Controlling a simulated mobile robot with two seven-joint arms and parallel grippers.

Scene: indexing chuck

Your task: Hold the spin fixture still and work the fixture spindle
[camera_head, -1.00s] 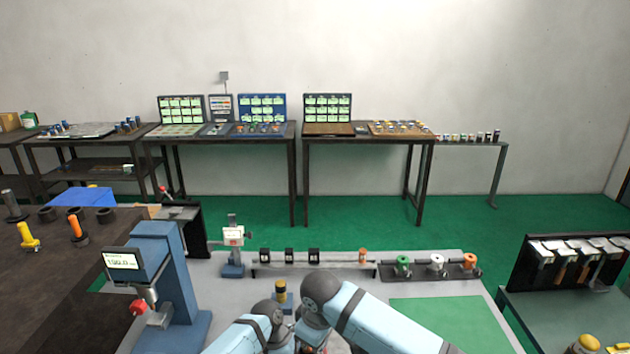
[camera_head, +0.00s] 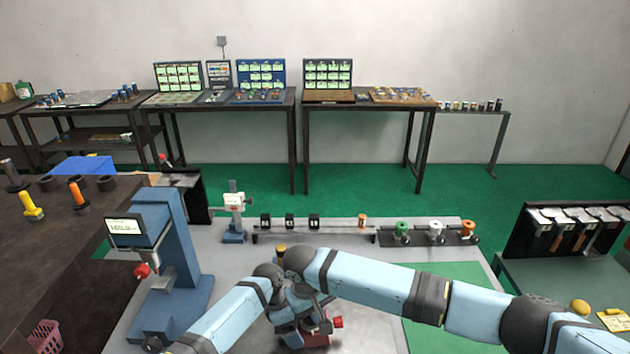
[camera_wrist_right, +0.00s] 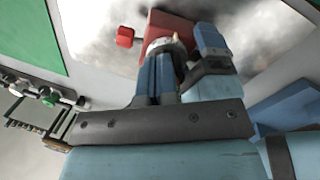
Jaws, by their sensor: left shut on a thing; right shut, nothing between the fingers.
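The spin fixture's red base (camera_head: 316,341) stands on the grey table between my arms, with a red knob (camera_head: 338,322) at its right; arms hide most of it. The wrist view shows the red base (camera_wrist_right: 172,22), the red knob (camera_wrist_right: 125,37) and a pale round top (camera_wrist_right: 165,45), seemingly the fixture spindle. My left gripper (camera_head: 288,338) is low at the fixture and shut on part of it; its fingertips are mostly hidden. My right gripper (camera_wrist_right: 160,56) is shut and empty, its fingers right at the round top; contact cannot be told.
A blue press-like stand with a display (camera_head: 175,265) is left of my arms. A small gauge stand (camera_head: 234,215) and a rail with several spools (camera_head: 402,230) lie behind. A green mat (camera_head: 450,315) is under my right arm. A tool rack (camera_head: 575,235) stands at right.

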